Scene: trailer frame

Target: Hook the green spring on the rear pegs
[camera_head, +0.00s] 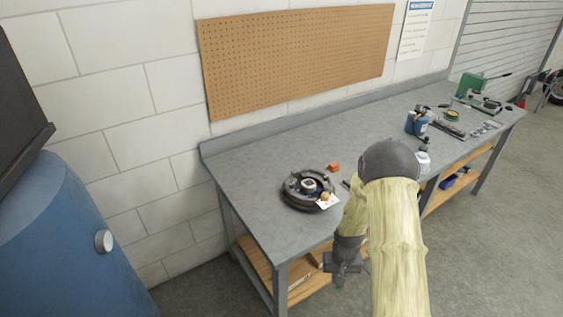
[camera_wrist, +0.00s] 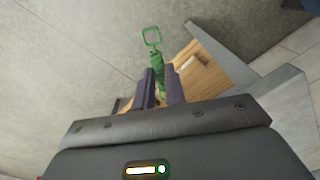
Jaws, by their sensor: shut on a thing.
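The green spring (camera_wrist: 157,62) is between the two fingers of my gripper (camera_wrist: 161,84) in the wrist view, with its square-looking end loop sticking out past the fingertips. My gripper is shut on it. In the head view my gripper (camera_head: 340,278) hangs low in front of the workbench, below the top's front edge, and only a speck of green shows at its tip. A round dark drum-like assembly (camera_head: 292,202) lies on the near left part of the bench top. The rear pegs are too small to make out.
The grey workbench (camera_head: 262,170) has a wooden lower shelf (camera_head: 262,267). A small orange block (camera_head: 333,167) lies behind the assembly. A blue can (camera_head: 416,124) and tools stand farther right. A blue barrel (camera_head: 60,240) is at the left. The back middle of the bench is clear.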

